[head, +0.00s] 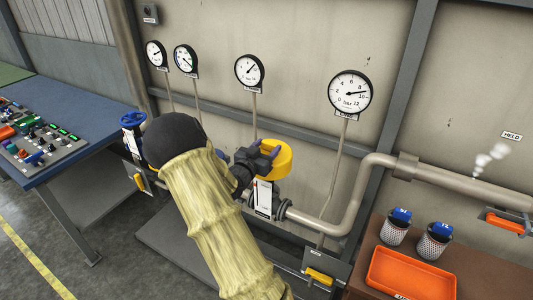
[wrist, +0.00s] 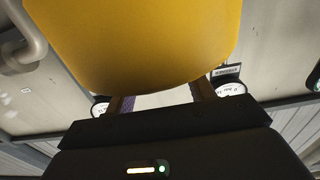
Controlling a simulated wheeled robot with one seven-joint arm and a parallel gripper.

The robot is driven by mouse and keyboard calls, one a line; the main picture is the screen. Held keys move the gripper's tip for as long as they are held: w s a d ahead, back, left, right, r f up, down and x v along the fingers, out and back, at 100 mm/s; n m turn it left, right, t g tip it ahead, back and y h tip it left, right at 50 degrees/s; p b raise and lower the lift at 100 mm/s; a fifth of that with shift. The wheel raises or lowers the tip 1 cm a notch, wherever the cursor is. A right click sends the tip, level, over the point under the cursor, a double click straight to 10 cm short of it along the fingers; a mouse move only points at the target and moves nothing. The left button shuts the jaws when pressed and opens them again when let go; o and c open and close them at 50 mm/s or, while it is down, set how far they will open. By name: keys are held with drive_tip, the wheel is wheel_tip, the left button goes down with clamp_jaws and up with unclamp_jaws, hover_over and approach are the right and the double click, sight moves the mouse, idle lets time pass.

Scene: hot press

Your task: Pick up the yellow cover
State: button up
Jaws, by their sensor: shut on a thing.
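The yellow cover (head: 271,161) is a rounded yellow piece at the pipework, in the middle of the head view. My gripper (head: 258,158) is shut on it from the left. In the wrist view the yellow cover (wrist: 140,40) fills the upper middle, in front of the dark gripper body (wrist: 160,135). The fingers show only in part beneath the cover, and their tips are hidden behind it. Below the cover in the head view is a white-labelled valve body (head: 263,198). I cannot tell whether the cover still touches it.
Several round gauges (head: 350,92) stand on thin stems along the wall. A beige pipe (head: 350,200) bends up to the right, with steam near its end. A brown bench holds an orange tray (head: 412,278) and two blue-topped pots (head: 396,228). A blue table (head: 85,150) stands left.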

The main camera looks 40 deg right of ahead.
wheel_tip(320, 180, up, 8)
drive_tip(key=shift+r+b, duration=0.25)
drive_tip(key=shift+b, duration=0.05)
